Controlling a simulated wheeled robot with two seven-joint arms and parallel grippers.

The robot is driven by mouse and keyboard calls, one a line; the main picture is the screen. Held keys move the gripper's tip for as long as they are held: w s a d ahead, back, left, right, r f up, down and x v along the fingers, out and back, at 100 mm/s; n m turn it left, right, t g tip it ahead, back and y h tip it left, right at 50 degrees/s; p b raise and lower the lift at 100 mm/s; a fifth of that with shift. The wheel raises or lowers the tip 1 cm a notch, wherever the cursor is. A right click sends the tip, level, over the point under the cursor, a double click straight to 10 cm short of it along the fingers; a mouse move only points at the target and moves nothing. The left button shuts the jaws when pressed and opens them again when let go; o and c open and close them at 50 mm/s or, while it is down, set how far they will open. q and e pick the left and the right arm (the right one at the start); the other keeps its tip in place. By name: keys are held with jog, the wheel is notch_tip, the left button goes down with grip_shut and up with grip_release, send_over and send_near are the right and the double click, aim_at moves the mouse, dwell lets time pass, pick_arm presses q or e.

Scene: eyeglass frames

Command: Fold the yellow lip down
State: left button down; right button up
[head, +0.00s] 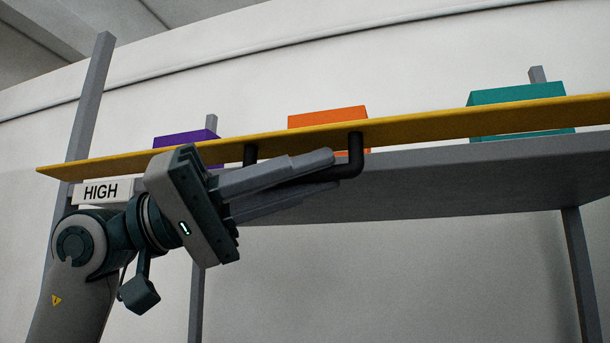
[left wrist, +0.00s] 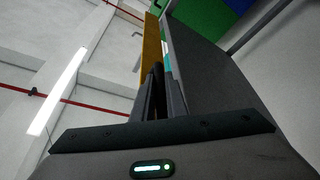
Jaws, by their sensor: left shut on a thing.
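The yellow lip (head: 430,122) is a long flat strip along the front edge of a high grey shelf. It also shows in the left wrist view (left wrist: 152,50). A black handle (head: 356,155) hangs from the lip, with one end near my gripper's fingertips. My left gripper (head: 325,167) is shut on the handle, just below the lip. The fingers hide the handle's middle part. The handle also shows dark between the fingers in the left wrist view (left wrist: 157,82). My right gripper is not in either view.
On the shelf (head: 480,170), behind the lip, stand a purple box (head: 185,138), an orange box (head: 328,116) and a teal box (head: 516,94). A white "HIGH" sign (head: 101,192) is at the left end. Grey posts (head: 90,95) hold the shelf. The space below it looks clear.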

aim_at(293, 182)
pick_arm(q)
jog(key=c, duration=1.8)
grip_release()
jog(key=shift+o, duration=0.2)
jog(key=shift+a, duration=0.15)
